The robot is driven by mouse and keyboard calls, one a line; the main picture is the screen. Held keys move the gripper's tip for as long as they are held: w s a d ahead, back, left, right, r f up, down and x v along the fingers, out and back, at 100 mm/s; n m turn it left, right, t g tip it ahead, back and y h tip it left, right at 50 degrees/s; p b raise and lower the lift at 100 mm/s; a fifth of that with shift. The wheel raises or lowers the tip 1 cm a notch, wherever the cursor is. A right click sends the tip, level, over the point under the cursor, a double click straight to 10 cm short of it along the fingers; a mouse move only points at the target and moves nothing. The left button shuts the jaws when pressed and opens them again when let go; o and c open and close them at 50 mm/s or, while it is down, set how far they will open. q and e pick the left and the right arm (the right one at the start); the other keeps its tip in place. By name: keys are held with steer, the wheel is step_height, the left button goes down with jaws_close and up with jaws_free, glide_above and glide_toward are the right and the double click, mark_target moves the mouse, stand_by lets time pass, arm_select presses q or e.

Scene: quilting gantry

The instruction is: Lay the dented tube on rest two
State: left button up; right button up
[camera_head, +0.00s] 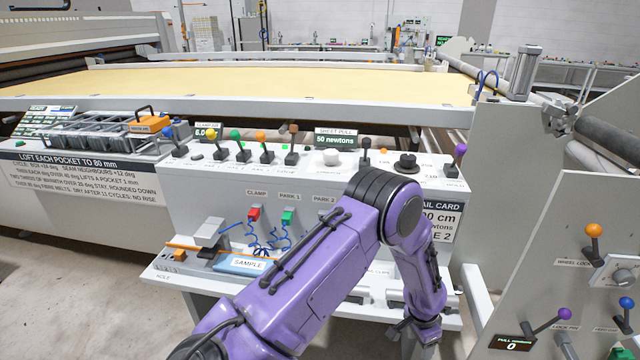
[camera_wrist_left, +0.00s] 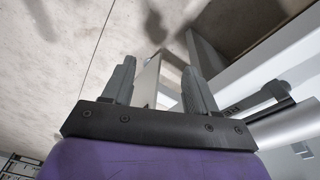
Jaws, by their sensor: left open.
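My left gripper (camera_head: 412,332) hangs low at the front right of the white shelf under the control panel, partly hidden by my purple forearm. In the left wrist view its two grey fingers (camera_wrist_left: 158,68) stand apart. A pale, flat piece (camera_wrist_left: 148,84) shows between them; I cannot tell whether it touches either finger. A light grey rounded piece with a dark end (camera_wrist_left: 283,128) lies at the right of that view, apart from the fingers. I cannot tell if it is the dented tube. I cannot make out rest two; my arm hides much of the shelf. My right gripper is not in view.
The shelf (camera_head: 165,278) carries a blue SAMPLE piece (camera_head: 240,264) and small fixtures. The console above has coloured levers and a red CLAMP plug (camera_head: 254,213) beside a green one (camera_head: 288,216). A grey side panel (camera_head: 540,230) stands at right. Bare floor lies at left.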

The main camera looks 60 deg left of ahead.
arm_select(q)
steer(key=s+d+f+n+t+y, duration=0.1)
steer(key=s+f+n, duration=0.25)
steer(key=s, duration=0.65)
steer(key=s+d+f+n+y, duration=0.1)
steer(key=s+f+n, duration=0.3)
steer(key=s, duration=0.6)
steer(key=s+a+r+n+y, duration=0.2)
steer(key=s+a+r, duration=0.1)
steer(key=s, duration=0.7)
steer(key=shift+s+a+t+p, duration=0.2)
steer(key=shift+t+p, duration=0.2)
